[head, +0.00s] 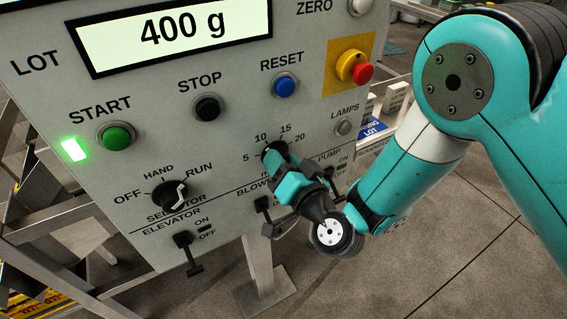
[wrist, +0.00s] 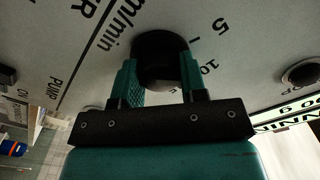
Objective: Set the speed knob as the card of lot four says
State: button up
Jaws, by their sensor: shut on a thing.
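The black speed knob (head: 268,148) sits on the grey control panel (head: 225,130), ringed by a scale marked 5, 10, 15 and 20. My gripper (head: 279,163) is shut on the knob. The wrist view shows the black knob (wrist: 160,55) between my two green fingers, with the 5 and 10 marks beside it. The knob's pointer is hidden, so I cannot tell its setting. A display (head: 180,30) beside the word LOT reads 400 g.
START (head: 117,136), STOP (head: 207,107) and RESET (head: 285,85) buttons are above the knob. A red and yellow emergency stop (head: 355,69) is at upper right. The selector (head: 172,194) and the elevator switch (head: 187,247) are at left. The blower switch (head: 264,207) is close below my gripper.

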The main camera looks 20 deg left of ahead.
jog(key=shift+a+m, duration=0.1)
jog(key=shift+m, duration=1.1)
jog(key=shift+r, duration=0.1)
jog(key=o, duration=0.9)
jog(key=shift+o, duration=0.2)
